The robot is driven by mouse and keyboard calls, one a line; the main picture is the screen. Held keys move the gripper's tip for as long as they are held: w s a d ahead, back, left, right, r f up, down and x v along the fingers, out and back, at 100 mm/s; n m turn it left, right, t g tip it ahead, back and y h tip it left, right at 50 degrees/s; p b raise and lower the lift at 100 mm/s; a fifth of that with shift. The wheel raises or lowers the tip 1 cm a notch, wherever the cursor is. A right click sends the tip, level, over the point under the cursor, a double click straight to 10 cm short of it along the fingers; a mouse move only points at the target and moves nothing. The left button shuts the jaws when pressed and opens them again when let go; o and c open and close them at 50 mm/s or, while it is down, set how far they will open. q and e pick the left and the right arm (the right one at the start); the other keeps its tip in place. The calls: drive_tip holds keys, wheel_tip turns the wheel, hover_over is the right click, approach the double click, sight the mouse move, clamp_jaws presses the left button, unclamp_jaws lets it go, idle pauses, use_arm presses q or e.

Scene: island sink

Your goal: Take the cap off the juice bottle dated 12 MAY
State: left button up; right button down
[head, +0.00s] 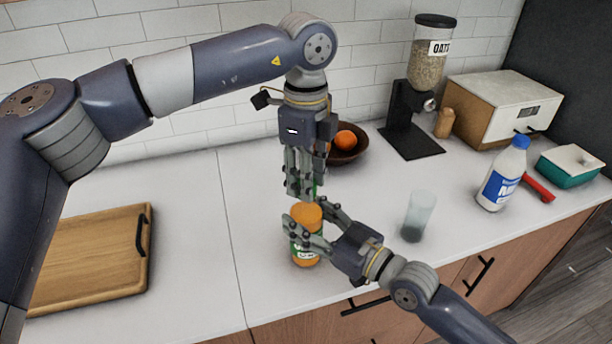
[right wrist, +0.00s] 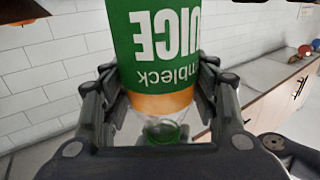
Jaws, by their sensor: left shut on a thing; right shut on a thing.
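The juice bottle (head: 306,213), orange with a green label, stands near the counter's front edge. My right gripper (head: 308,229) is shut around its body. In the right wrist view the bottle (right wrist: 165,45) fills the space between the right fingers, its "JUICE" lettering upside down in the picture. A clear neck and a green ring show below the orange part there. My left gripper (head: 301,193) points down directly above the bottle, shut on the green cap (head: 315,189), which is mostly hidden by the fingers. I cannot tell whether cap and neck touch. No date is readable.
A clear glass (head: 419,215) stands right of the bottle, with a blue-capped milk bottle (head: 502,176) farther right. A fruit bowl (head: 350,155) and an oats dispenser (head: 412,130) are behind. A cutting board (head: 85,260) lies left; the counter between is clear.

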use_arm(q)
drive_tip(key=shift+r, duration=0.15)
drive_tip(key=shift+r, duration=0.95)
drive_tip(key=shift+r, duration=0.1)
drive_tip(key=shift+r, duration=1.9)
use_arm(e)
drive_tip(key=c, duration=0.5)
unclamp_jaws()
